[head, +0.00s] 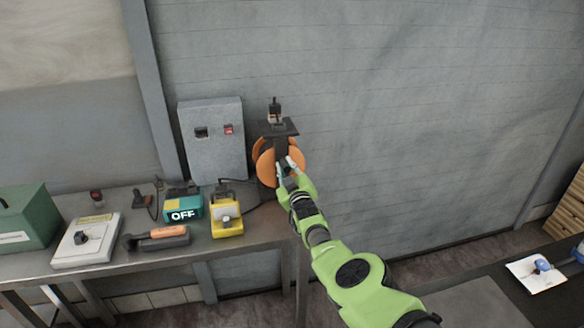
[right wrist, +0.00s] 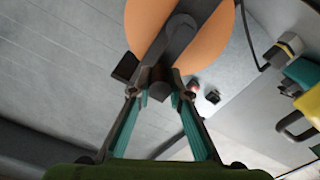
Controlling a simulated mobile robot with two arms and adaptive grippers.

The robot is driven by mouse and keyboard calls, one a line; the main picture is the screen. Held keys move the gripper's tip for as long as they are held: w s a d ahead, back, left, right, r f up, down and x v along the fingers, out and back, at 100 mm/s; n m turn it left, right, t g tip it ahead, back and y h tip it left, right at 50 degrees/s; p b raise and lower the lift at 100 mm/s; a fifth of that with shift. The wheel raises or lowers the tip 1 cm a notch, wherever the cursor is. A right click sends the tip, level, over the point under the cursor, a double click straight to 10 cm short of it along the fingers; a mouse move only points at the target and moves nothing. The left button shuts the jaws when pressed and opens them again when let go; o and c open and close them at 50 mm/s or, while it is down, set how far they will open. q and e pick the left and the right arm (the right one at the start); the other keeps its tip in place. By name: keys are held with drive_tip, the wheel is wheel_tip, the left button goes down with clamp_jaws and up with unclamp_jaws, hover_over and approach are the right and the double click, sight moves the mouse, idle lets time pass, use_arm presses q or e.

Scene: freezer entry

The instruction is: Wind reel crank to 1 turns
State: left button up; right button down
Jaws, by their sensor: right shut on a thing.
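The orange reel (head: 266,166) is mounted on a black bracket (head: 278,128) by the wall, at the right end of the bench. In the right wrist view the orange disc (right wrist: 217,42) fills the top middle. A dark crank arm (right wrist: 176,40) crosses it and ends at a dark handle (right wrist: 159,78). My right gripper (head: 291,164) reaches the reel's front from the lower right. Its fingertips (right wrist: 160,92) are shut on the crank handle, which they partly hide. My left gripper is not in view.
A grey switch box (head: 213,150) is on the wall left of the reel. The bench (head: 150,256) holds a green box (head: 22,218), a teal OFF device (head: 184,205), a yellow lamp (head: 227,218) and an orange-handled tool (head: 160,236). The wall to the right is clear.

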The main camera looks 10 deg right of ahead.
drive_tip(key=shift+d+f+m, duration=0.15)
drive_tip(key=shift+d+m, duration=0.1)
drive_tip(key=shift+m, duration=0.05)
drive_tip(key=c, duration=1.9)
unclamp_jaws()
